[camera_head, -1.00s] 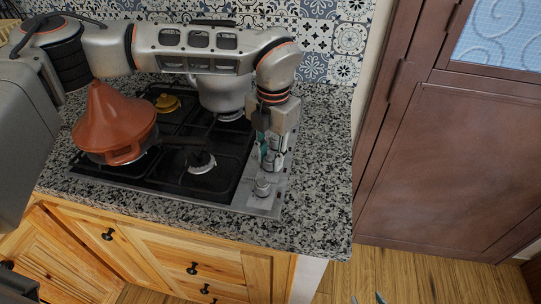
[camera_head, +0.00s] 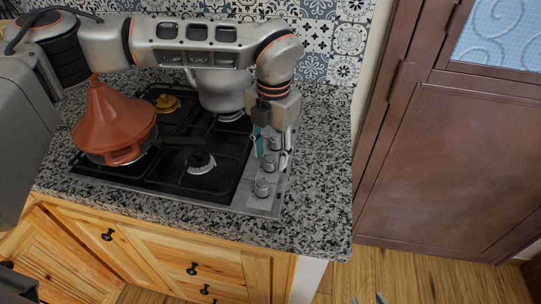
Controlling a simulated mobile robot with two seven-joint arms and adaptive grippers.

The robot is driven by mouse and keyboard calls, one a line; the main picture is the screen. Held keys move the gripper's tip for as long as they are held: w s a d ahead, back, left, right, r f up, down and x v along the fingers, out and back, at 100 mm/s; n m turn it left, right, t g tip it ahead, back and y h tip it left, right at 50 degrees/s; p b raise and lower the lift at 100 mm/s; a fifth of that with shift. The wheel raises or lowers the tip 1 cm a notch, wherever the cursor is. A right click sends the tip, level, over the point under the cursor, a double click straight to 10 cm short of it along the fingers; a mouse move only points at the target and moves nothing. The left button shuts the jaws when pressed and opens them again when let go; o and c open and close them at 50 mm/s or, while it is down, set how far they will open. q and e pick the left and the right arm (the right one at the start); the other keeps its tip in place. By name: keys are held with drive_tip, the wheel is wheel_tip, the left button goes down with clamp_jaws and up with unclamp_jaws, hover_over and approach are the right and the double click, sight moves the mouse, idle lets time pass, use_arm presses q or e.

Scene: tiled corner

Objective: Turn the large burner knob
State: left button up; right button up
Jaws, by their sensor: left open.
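The black gas hob (camera_head: 215,184) has a column of grey knobs on its right-hand strip. A front knob (camera_head: 262,187), a middle knob (camera_head: 268,164) and a knob further back (camera_head: 275,143) show. I cannot tell which is the large burner's. My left gripper (camera_head: 272,154) points down over the strip, open, its fingers apart around the rear and middle knobs. I cannot tell whether it touches them. Tips of my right gripper (camera_head: 367,299) show at the bottom edge, apart and empty, over the floor.
An orange tagine (camera_head: 115,118) sits on the left burner. A grey pot (camera_head: 222,95) stands at the back, behind my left arm. Granite counter (camera_head: 320,170) is clear right of the hob. A brown door (camera_head: 450,160) stands further right.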

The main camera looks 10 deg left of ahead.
sight(270, 158)
use_arm(q)
wheel_tip(270, 158, up, 11)
drive_tip(key=shift+d+f, duration=0.15)
drive_tip(key=shift+d, duration=0.05)
drive_tip(key=shift+s, duration=0.1)
drive_tip(key=c, duration=1)
drive_tip(key=f+p, duration=0.2)
drive_tip(key=p, duration=0.1)
drive_tip(key=f+m+p, duration=0.1)
drive_tip(key=f+p, duration=0.1)
drive_tip(key=shift+a, duration=0.25)
clamp_jaws()
drive_tip(key=shift+f, duration=0.55)
drive_tip(key=shift+f+b, duration=0.7)
drive_tip(key=shift+f, duration=0.85)
